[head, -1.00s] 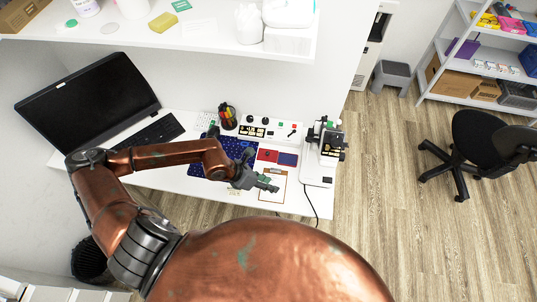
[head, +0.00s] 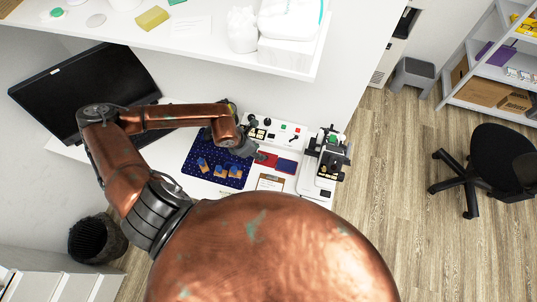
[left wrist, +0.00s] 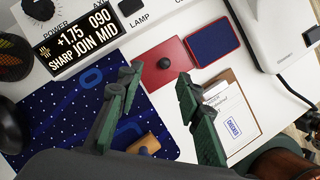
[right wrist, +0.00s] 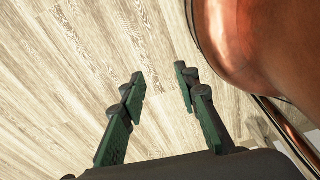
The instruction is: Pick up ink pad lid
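The ink pad lid is a flat red plate with a dark round knob; it shows in the left wrist view (left wrist: 161,68) and the head view (head: 267,159). It lies on the white desk beside the blue ink pad with a red rim (left wrist: 215,41), also in the head view (head: 287,166). My left gripper (left wrist: 158,82) is open, its green fingers spread with the lid ahead between and beyond the tips; nothing is between them. In the head view the left gripper (head: 256,153) is just left of the lid. My right gripper (right wrist: 160,73) is open and empty over the wood floor.
A control box (head: 272,130) with a display stands behind the lid. A blue patterned mat (left wrist: 50,122) with several wooden-handled stamps lies left. A clipboard with paper (left wrist: 243,125) lies in front of the pad. A white device (head: 321,165) stands right. A shelf (head: 200,45) hangs above.

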